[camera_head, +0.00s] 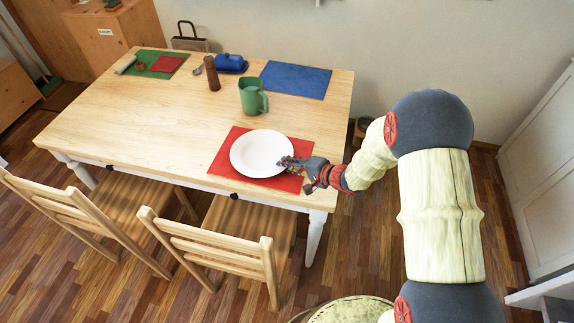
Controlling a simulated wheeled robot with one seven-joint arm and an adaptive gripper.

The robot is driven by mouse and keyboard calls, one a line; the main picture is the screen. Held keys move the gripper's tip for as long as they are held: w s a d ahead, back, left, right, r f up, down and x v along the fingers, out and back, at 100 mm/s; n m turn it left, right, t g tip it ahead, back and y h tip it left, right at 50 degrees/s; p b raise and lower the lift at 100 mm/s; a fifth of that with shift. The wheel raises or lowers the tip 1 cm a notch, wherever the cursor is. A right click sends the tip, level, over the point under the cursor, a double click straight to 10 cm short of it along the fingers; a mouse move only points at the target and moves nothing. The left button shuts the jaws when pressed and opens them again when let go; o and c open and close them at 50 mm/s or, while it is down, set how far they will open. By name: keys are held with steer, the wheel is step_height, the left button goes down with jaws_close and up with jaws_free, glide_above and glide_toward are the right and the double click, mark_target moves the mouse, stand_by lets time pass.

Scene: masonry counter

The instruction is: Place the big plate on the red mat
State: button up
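A big white plate (259,151) lies over the red mat (224,166) near the front right edge of the table. Red shows around the plate on several sides. My gripper (287,163) is at the plate's right rim, with its fingers overlapping the rim in the head view. I cannot tell whether the fingers are closed on the rim or only beside it. I also cannot tell whether the plate rests flat on the mat or is slightly above it.
A green mug (252,97), a brown shaker (212,75), a blue butter dish (231,63) and a blue mat (294,79) are behind the plate. A green mat (147,57) is far left. Two chairs (215,245) stand at the front. The table's left middle (130,120) is clear.

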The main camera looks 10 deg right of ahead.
steer(key=p+v, duration=0.5)
steer(key=v, duration=0.7)
steer(key=shift+r, duration=0.15)
steer(key=w+d+r+n+t+h, duration=0.2)
steer(key=w+d+r+h, duration=0.4)
steer(key=r, duration=0.3)
steer(key=s+d+r+n+h, duration=0.2)
steer(key=s+d+r+h, duration=0.35)
steer(key=r, duration=0.65)
steer(key=s+a+r+n+g, duration=0.1)
steer(key=s+a+r, duration=0.1)
steer(key=s, duration=0.6)
steer(key=s+a+r+n+g+y, duration=0.1)
steer(key=s+a+n+g, duration=0.1)
steer(key=s, duration=0.7)
steer(key=s+a+r+n+g+y, duration=0.1)
steer(key=s+a+r+g, duration=0.1)
steer(key=s, duration=0.6)
steer(key=shift+s+a+r+n, duration=0.3)
steer(key=shift+a+n, duration=0.1)
steer(key=shift+a, duration=0.4)
